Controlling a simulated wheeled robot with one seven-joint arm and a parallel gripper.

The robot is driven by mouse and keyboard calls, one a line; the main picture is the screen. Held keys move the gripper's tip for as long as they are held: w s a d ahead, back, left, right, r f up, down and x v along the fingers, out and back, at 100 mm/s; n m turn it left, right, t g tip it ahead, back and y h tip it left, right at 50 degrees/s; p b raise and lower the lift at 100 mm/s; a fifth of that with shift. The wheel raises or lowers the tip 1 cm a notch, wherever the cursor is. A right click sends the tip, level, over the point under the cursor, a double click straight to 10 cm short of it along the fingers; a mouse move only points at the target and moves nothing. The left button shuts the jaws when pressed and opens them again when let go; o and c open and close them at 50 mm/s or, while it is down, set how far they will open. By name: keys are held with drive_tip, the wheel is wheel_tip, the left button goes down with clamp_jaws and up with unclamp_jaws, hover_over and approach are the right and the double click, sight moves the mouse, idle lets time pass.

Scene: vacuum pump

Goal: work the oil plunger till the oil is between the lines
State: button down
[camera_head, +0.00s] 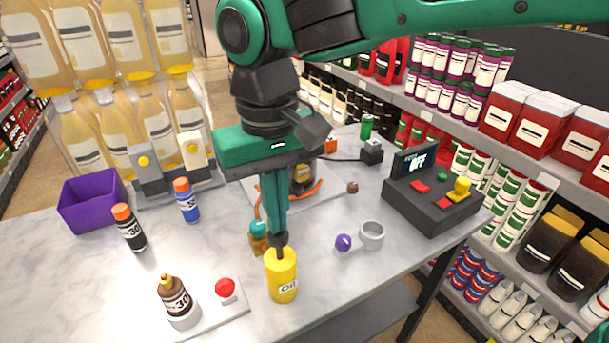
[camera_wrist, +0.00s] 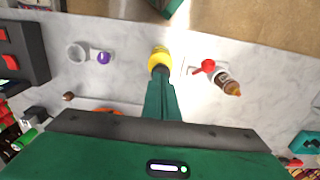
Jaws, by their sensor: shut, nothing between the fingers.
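The yellow oil can (camera_head: 283,278), labelled "OIL", stands upright near the front of the table with a black plunger knob on top. It also shows in the wrist view (camera_wrist: 159,54), with the dark knob between it and my fingers. My gripper (camera_head: 279,234) points down, shut and empty, its fingertips at the knob; I cannot tell whether they touch it. The fingertips also show in the wrist view (camera_wrist: 161,80). A small amber vessel with a teal top (camera_head: 258,240) stands just left of my fingers. The pump (camera_head: 303,180) is partly hidden behind my gripper. The oil level and lines cannot be read.
A brown bottle (camera_head: 175,298) and red knob (camera_head: 225,289) are at front left. Black (camera_head: 129,230) and blue (camera_head: 187,202) bottles and a purple bin (camera_head: 91,201) are farther left. A purple-knobbed ring holder (camera_head: 372,236) and control box (camera_head: 430,196) are right.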

drive_tip(key=shift+f, duration=1.8)
drive_tip(key=shift+r, duration=4.05)
drive_tip(key=w+d+f+m, duration=0.2)
drive_tip(key=d, duration=0.7)
drive_tip(key=w+d+f+m, duration=0.2)
drive_tip(key=w+d, duration=0.1)
drive_tip(key=d, duration=0.7)
drive_tip(key=w+d+f+m, duration=0.2)
drive_tip(key=d+m, duration=0.1)
drive_tip(key=d, duration=0.6)
drive_tip(key=s+d+f+m, duration=0.3)
drive_tip(key=s+d+f, duration=0.1)
drive_tip(key=s+d, duration=0.3)
drive_tip(key=s+d+f+m, duration=0.2)
drive_tip(key=s+d+f, duration=0.2)
drive_tip(key=s+d, duration=0.3)
drive_tip(key=d, duration=0.5)
drive_tip(key=shift+f+m, duration=0.15)
drive_tip(key=shift+m, duration=0.25)
